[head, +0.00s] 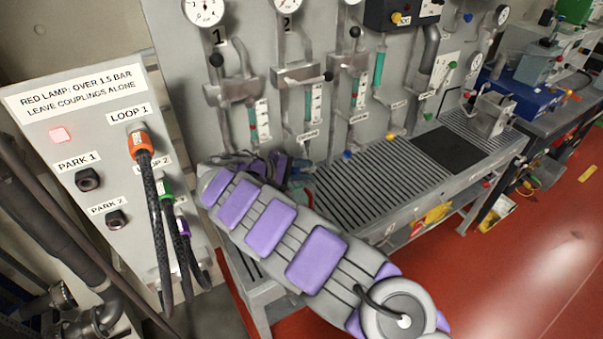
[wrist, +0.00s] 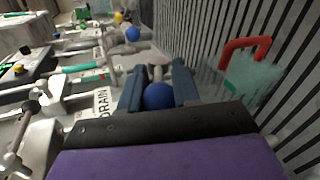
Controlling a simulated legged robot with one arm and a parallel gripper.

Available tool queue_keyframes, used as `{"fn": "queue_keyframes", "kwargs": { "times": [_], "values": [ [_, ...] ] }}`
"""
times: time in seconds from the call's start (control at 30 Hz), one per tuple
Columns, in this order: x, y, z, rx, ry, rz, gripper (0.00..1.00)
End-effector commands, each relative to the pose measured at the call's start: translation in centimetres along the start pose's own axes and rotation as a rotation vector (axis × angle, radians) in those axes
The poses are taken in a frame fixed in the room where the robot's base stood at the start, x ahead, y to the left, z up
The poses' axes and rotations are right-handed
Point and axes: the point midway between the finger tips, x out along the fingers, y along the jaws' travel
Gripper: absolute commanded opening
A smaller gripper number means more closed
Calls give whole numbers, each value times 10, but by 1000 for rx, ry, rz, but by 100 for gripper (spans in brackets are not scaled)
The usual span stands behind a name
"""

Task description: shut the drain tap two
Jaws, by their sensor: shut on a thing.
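My gripper (wrist: 158,88) has its two dark blue fingers closed on either side of a blue ball knob (wrist: 158,96), a tap handle beside a plate marked DRAIN (wrist: 102,104). In the head view my gripper (head: 285,166) is at the foot of the wall panel, around below the gauge column marked 2 (head: 286,22). My arm hides the tap there. Another blue knob (head: 347,155) sits to the right. It also shows farther off in the wrist view (wrist: 133,34). I cannot read a number on the held tap.
A slatted grate bench (head: 350,195) runs below the panel. A clear teal vessel with a red handle (wrist: 245,60) stands on the grate close to my gripper.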

Motion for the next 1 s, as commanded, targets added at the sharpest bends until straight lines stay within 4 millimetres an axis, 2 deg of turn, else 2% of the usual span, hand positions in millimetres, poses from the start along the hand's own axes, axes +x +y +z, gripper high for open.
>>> {"fn": "queue_keyframes", "kwargs": {
  "times": [0.5, 0.53, 0.57, 0.83, 1.0],
  "values": [
    [-1, 0, -1, -2, -1, 21, 0],
    [-1, 0, -1, -2, -1, 21, 33],
    [-1, 0, -1, -2, -1, 21, 36],
    [0, 0, -1, -2, -2, 19, 37],
    [-6, 14, 1, 1, -2, 20, 37]
  ]
}}
